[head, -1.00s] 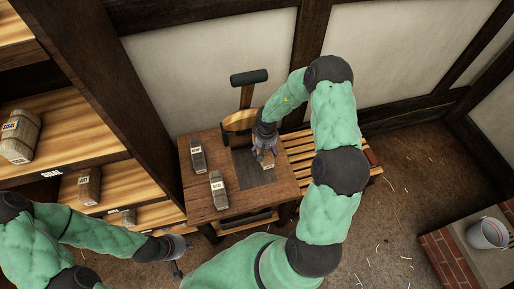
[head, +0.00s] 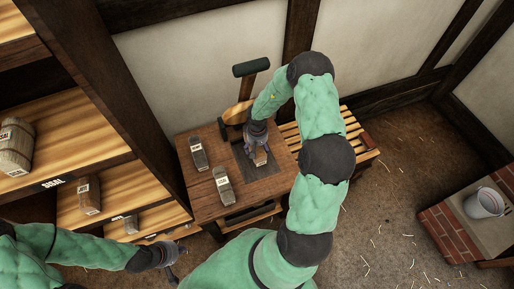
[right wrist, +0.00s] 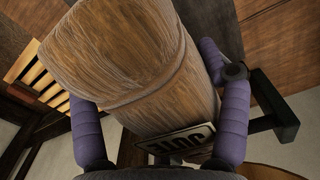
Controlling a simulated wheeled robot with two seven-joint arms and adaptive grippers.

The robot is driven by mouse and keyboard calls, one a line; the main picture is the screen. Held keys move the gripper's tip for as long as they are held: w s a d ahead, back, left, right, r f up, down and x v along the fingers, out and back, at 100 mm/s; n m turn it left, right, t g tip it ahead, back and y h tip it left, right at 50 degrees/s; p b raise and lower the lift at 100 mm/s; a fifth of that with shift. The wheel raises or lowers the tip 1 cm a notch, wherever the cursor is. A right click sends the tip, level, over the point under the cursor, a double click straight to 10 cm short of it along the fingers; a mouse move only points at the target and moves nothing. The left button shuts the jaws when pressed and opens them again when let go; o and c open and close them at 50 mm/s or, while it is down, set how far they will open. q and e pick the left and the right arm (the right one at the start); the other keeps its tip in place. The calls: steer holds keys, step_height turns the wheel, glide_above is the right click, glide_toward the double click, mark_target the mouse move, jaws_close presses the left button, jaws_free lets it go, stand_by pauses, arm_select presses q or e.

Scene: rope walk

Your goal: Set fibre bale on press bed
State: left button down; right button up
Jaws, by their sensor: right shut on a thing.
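My right gripper (head: 258,146) is shut on a brown fibre bale (head: 261,158). In the right wrist view the bale (right wrist: 125,60) fills the middle between two purple fingers, and its label, upside down, seems to read JUTE. In the head view the bale is over the dark grey press bed (head: 244,171) on the wooden table. I cannot tell whether its underside touches the bed. My left gripper (head: 173,273) hangs low, left of the table's front and away from it; its jaw opening is too small to read.
Two grey labelled blocks, one at the back (head: 198,153) and one in front (head: 223,186), stand left of the bed. A dark-handled lever (head: 251,67) rises behind it. A slatted bench (head: 353,127) is at right. Shelves with bales (head: 15,147) stand left; a bucket (head: 485,203) sits far right.

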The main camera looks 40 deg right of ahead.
steer(key=shift+f+b, duration=2.5)
steer(key=shift+b, duration=1.65)
steer(key=shift+f, duration=0.55)
steer(key=o, duration=1.4)
